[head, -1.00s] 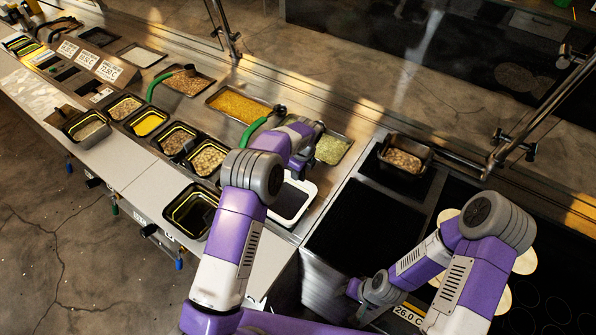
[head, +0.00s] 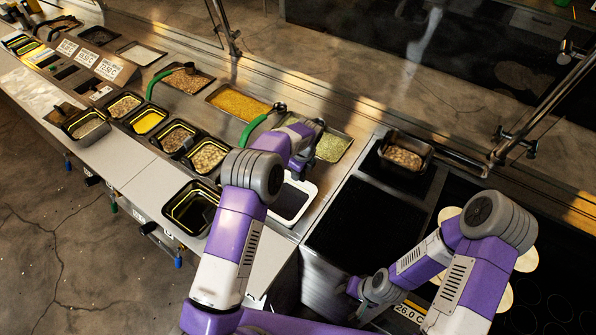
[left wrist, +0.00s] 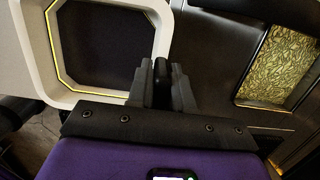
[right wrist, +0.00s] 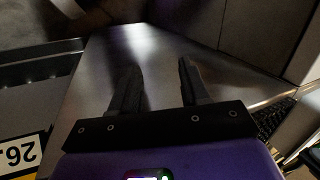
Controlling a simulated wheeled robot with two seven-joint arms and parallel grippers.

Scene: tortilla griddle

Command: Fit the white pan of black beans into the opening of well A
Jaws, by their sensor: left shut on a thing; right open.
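The white pan (head: 311,191), with a pale rim and a dark inside, is at the counter's right end, partly behind my left arm. In the left wrist view the white pan (left wrist: 103,95) fills the upper left, its dark contents without visible detail. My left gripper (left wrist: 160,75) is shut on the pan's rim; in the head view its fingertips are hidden. I cannot tell which opening is well A, or whether the pan is seated in one. My right gripper (right wrist: 157,66) is open and empty, over a smooth metal surface.
Pans of yellow food (head: 238,104) and pale green food (head: 331,147) sit in the counter beside the white pan. A black-and-yellow pan (head: 192,208) stands at the front edge. A pan of beige food (head: 403,157) is to the right, with a bare dark surface (head: 350,222) below it.

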